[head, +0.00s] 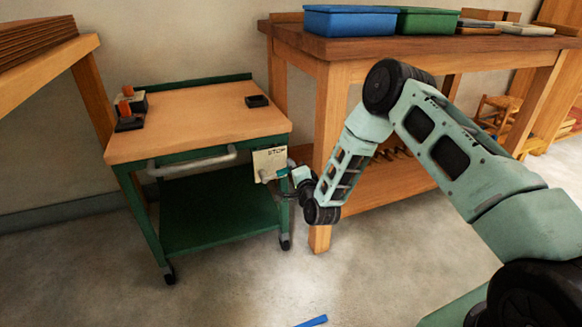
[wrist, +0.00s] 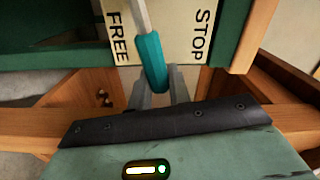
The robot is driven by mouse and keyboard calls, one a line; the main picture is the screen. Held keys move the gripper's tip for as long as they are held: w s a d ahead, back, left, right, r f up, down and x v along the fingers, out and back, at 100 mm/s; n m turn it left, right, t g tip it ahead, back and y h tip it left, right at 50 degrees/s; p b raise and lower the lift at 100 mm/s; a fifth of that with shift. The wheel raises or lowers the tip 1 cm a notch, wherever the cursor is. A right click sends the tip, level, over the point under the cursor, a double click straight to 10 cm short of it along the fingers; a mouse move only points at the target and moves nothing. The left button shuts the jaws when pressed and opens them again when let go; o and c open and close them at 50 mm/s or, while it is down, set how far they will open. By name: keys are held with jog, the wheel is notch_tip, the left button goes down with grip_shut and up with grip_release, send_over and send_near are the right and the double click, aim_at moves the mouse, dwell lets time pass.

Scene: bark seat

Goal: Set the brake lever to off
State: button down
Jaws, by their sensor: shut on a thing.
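The brake lever (wrist: 153,62) has a grey shaft and a teal grip. It stands in front of a cream plate (wrist: 178,25) marked FREE and STOP. In the wrist view the grip lies between the two words. In the head view the plate (head: 263,163) is on the front right corner of a green trolley (head: 205,212), with the teal grip (head: 283,171) pointing out from it. My gripper (wrist: 159,92) is shut on the teal grip, with a grey finger on either side. It is small in the head view (head: 290,172). The lever's pivot is hidden.
The trolley's wooden top (head: 195,122) carries orange-and-black items (head: 128,110) and a small black tray (head: 257,101). A wooden workbench (head: 330,48) with blue and green bins stands close at right. A blue strip (head: 312,321) lies on the otherwise open floor in front.

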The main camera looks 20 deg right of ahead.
jog(key=shift+f+m, duration=0.3)
jog(key=c, duration=1.3)
grip_release()
jog(key=shift+c, duration=0.2)
jog(key=s+p, duration=0.4)
jog(key=s, duration=1.3)
jog(key=shift+s, duration=0.2)
